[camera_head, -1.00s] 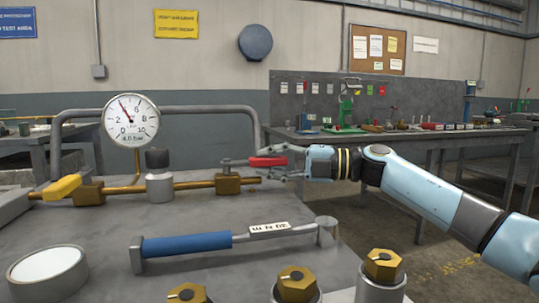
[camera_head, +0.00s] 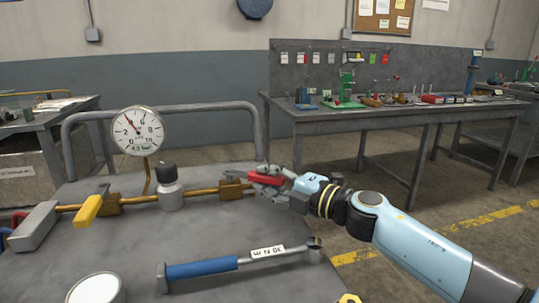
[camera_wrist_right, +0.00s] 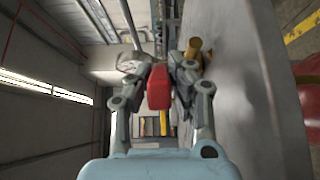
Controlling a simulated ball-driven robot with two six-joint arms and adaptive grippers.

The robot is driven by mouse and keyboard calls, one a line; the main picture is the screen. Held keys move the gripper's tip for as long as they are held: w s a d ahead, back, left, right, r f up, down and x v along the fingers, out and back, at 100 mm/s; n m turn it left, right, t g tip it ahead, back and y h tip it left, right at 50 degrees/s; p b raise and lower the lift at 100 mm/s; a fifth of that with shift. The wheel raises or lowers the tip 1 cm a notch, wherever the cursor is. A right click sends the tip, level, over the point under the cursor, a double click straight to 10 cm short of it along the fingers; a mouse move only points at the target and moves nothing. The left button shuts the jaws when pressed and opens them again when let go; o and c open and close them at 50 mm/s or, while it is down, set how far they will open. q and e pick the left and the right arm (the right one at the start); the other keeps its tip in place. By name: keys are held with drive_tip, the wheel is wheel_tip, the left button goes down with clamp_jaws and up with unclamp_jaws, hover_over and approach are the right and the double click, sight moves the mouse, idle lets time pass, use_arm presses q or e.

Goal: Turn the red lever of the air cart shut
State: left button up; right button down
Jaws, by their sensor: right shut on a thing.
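The red lever (camera_head: 266,178) sits at the right end of the brass pipe (camera_head: 142,201) on the grey top of the air cart (camera_head: 130,242). My right gripper (camera_head: 270,176) comes in from the right and is shut on the red lever. The right wrist view shows the red lever (camera_wrist_right: 159,88) between its two fingers. The lever lies roughly along the pipe line, pointing right toward the gripper. A round pressure gauge (camera_head: 138,130) stands above the pipe. My left gripper is not in view.
A yellow lever (camera_head: 88,210) is on the pipe at the left. A blue-handled torque wrench (camera_head: 202,270) and a white round thing (camera_head: 95,289) lie toward the front. A bent tube rail (camera_head: 185,108) runs along the back. A workbench (camera_head: 400,110) stands behind right.

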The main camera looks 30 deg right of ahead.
drive_tip(key=shift+s+a+m+t+h+p, duration=0.35)
drive_tip(key=shift+m+h+p, duration=0.3)
drive_tip(key=shift+h, duration=0.25)
drive_tip(key=shift+f, duration=0.1)
drive_tip(key=c, duration=1.2)
unclamp_jaws()
drive_tip(key=shift+c, duration=0.2)
drive_tip(key=v, duration=1.2)
